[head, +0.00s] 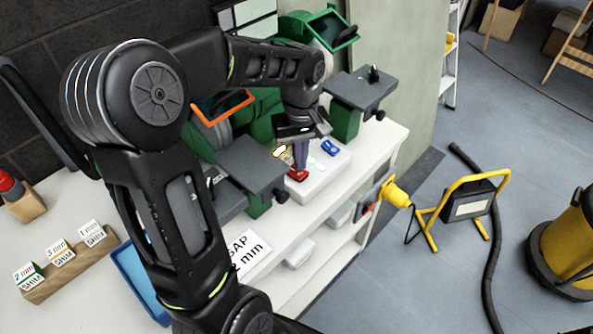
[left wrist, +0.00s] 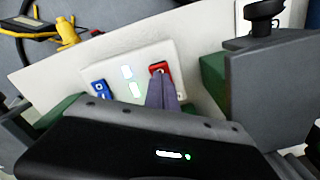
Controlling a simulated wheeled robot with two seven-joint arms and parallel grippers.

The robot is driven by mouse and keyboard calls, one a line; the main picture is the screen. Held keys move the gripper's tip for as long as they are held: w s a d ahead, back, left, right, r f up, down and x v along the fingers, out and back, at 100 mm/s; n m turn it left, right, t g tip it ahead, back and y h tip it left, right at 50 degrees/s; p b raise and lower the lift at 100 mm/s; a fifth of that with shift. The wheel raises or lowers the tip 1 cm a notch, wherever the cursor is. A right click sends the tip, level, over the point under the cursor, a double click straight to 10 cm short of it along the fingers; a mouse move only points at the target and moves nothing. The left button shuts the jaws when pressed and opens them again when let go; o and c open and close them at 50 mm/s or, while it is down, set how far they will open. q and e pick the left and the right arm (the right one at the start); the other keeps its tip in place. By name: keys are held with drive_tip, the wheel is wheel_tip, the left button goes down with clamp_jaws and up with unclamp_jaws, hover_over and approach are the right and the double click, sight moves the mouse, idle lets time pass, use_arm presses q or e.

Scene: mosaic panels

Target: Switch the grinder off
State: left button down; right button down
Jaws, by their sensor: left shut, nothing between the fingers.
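The green bench grinder (head: 268,112) stands on the white bench, partly hidden behind my left arm. A white switch box (head: 322,178) sits at its front between two grey tool rests. It carries a red switch (head: 298,175) and a blue switch (head: 329,147); in the left wrist view the red switch (left wrist: 159,67) is right of the blue one (left wrist: 99,88). My left gripper (head: 301,168) is shut and empty, pointing down, with its fingertips (left wrist: 161,82) at the red switch. I cannot tell whether they press it. My right gripper is not in view.
Grey tool rests (head: 250,164) (head: 360,90) flank the switch box closely. A gap card (head: 246,252) lies at the bench front, and a wooden shim holder (head: 70,265) stands left. A yellow work lamp (head: 470,205) stands on the floor to the right.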

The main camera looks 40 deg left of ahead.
sight(300, 173)
use_arm(q)
drive_tip(key=shift+f+b, duration=0.85)
drive_tip(key=shift+f, duration=0.35)
idle(0.3)
drive_tip(key=shift+r, duration=0.1)
drive_tip(key=shift+r+p, duration=2.8)
drive_tip(key=shift+r, duration=0.7)
